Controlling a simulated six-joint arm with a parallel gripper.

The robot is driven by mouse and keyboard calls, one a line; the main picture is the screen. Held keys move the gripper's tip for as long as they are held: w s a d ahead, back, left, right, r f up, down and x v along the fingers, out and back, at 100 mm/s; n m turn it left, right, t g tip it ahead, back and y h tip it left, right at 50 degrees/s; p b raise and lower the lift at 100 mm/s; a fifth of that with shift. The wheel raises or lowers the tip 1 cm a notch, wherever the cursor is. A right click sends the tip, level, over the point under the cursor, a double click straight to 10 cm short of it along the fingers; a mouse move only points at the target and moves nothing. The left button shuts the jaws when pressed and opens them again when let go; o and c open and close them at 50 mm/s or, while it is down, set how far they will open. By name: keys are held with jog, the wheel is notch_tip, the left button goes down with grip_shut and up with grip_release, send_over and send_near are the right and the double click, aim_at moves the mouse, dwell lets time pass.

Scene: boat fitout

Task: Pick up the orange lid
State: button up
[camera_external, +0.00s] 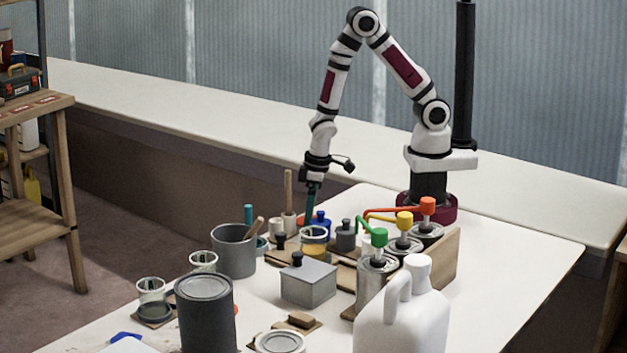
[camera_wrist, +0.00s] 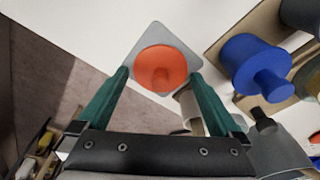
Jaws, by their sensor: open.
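My gripper (camera_wrist: 160,75) is open, with one green finger on the left of the lid and one on the right. The lid shows between the fingertips, and I cannot tell whether they touch it. In the external view my gripper (camera_external: 310,204) points down at the far side of the cluttered table.
A blue lid with a knob (camera_wrist: 255,66) stands close on the right, on a wooden board. In the external view a grey pot (camera_external: 233,256), pump cans (camera_external: 376,285) and a white jug (camera_external: 402,320) stand nearer. The table edge and floor lie on the left.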

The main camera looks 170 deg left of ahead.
jog(key=c, duration=1.1)
jog(key=shift+r, duration=0.15)
